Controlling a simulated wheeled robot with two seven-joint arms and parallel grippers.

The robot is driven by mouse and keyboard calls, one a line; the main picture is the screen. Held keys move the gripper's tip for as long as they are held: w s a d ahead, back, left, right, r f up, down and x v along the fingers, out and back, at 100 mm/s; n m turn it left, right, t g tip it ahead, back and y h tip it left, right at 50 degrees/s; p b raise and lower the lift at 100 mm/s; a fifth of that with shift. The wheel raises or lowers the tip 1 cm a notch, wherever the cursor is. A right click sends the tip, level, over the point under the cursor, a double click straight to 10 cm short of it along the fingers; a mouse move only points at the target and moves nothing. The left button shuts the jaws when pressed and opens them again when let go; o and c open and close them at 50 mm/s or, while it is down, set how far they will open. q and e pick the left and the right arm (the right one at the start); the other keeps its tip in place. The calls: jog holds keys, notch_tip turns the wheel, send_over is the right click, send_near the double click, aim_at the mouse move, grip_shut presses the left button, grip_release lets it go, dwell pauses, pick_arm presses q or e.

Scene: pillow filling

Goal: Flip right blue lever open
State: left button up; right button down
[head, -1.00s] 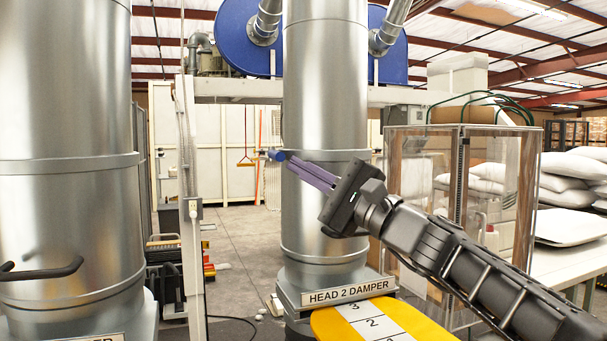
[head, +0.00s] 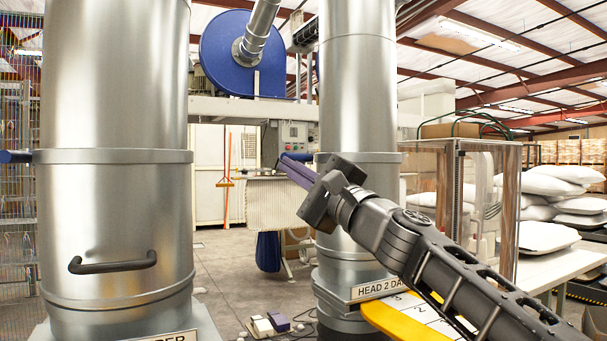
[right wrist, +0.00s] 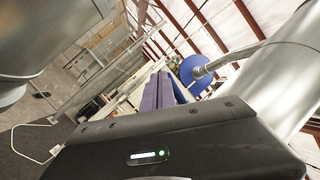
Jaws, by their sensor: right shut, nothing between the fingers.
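The right blue lever (head: 298,156) sticks out to the left from the band of the right metal pipe (head: 358,80). Only a short piece of it shows, just above my fingers. My right gripper (head: 286,162) has purple fingers, shut with nothing between them. They point up and left and overlap the lever in the head view; I cannot tell whether they touch it. The right wrist view shows the fingers (right wrist: 165,92) together, with no clear lever near them. Another blue lever (head: 15,157) sticks out left from the left pipe (head: 115,80). My left gripper is not in view.
A black handle (head: 112,263) is on the left pipe. A yellow numbered plate (head: 400,318) sits below my right arm by the "HEAD 2 DAMPER" label. A clear-sided cabinet (head: 480,200) and stacked white pillows (head: 545,235) are at right. The floor between the pipes is mostly open.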

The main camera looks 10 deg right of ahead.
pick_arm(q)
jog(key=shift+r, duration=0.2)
pick_arm(e)
jog(key=w+a, duration=0.2)
jog(key=a, duration=0.1)
jog(key=shift+w+a+r, duration=0.1)
jog(key=shift+w+a, duration=0.15)
jog(key=shift+a, duration=0.1)
dwell(0.4)
